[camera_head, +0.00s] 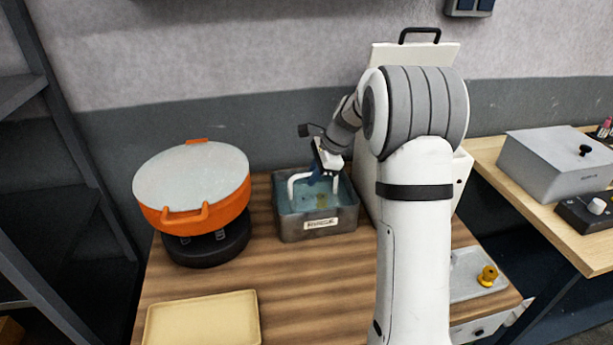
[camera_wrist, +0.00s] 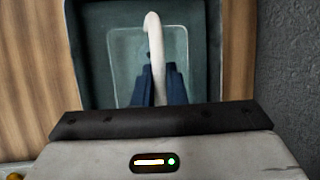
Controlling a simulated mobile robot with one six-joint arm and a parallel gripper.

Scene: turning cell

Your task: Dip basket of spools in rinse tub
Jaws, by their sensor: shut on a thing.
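The rinse tub (camera_head: 290,232) is a grey metal box with a front label and bluish-green liquid inside, at the back of the wooden table. It fills the wrist view's upper middle (camera_wrist: 88,60). My gripper (camera_head: 322,178) reaches down over the tub. Its blue fingers (camera_wrist: 157,88) are shut on the white arched handle (camera_wrist: 154,40) of the basket. The handle (camera_head: 294,186) stands above the liquid within the tub's rim. The basket's body is mostly hidden below; a pale rectangular outline shows under the handle. Small brownish shapes show in the liquid; I cannot tell whether they are spools.
An orange pan-like vessel with a pale lid (camera_head: 190,175) stands left of the tub on a black base. An empty yellow tray (camera_head: 203,320) lies at the front left. A white cabinet (camera_head: 366,190) stands close right of the tub. A yellow spool-like piece (camera_head: 488,276) sits at right.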

